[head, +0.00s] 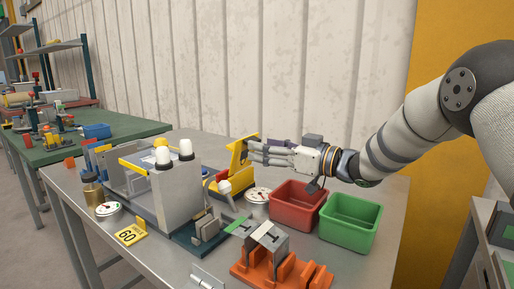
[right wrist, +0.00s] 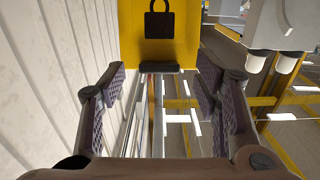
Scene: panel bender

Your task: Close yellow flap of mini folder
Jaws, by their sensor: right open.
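The yellow flap (head: 237,160) stands raised and tilted at the back of the table, behind the grey machine block. In the right wrist view the yellow flap (right wrist: 185,22) is straight ahead at the top and bears a black padlock sign. My right gripper (head: 252,153) is at the flap's right side in the head view. In the right wrist view my right gripper (right wrist: 160,88) has its two fingers spread wide with nothing between them. I cannot tell whether a fingertip touches the flap. The flap's lower part is partly hidden. My left gripper is not in view.
A red bin (head: 297,207) and a green bin (head: 350,222) stand right of the flap, below my right arm. A round gauge (head: 258,195) and an orange rack (head: 282,272) are nearer. The grey machine block (head: 177,192) stands left. A pale wall (head: 260,60) rises behind the table.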

